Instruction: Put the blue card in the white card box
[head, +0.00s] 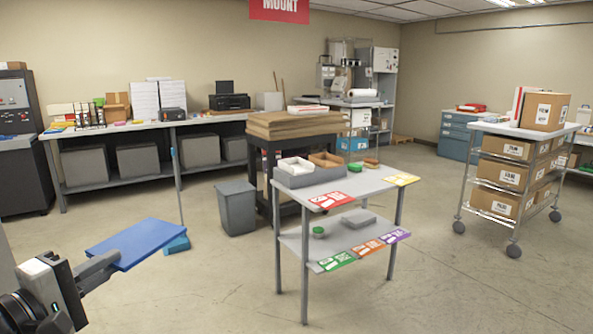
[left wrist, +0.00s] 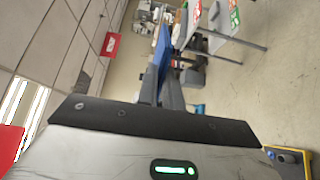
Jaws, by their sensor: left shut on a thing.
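My left gripper (head: 106,266) is shut on the edge of the blue card (head: 142,243), a flat plain blue sheet held out in the air above open floor at the left. In the left wrist view the fingers (left wrist: 161,88) hold the same blue card (left wrist: 162,48), seen nearly edge-on. The white card box (head: 296,166) sits in a grey tray (head: 312,181) on the small two-level table, well right of the card and apart from it. The inside of the box is too small to make out. My right gripper is not in view.
A brown box (head: 326,159) shares the tray. The small table (head: 375,184) bears a red card (head: 328,200) and a yellow card (head: 401,179). A grey bin (head: 237,208) and a blue-headed broom (head: 177,244) stand left of it. The floor at front is clear.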

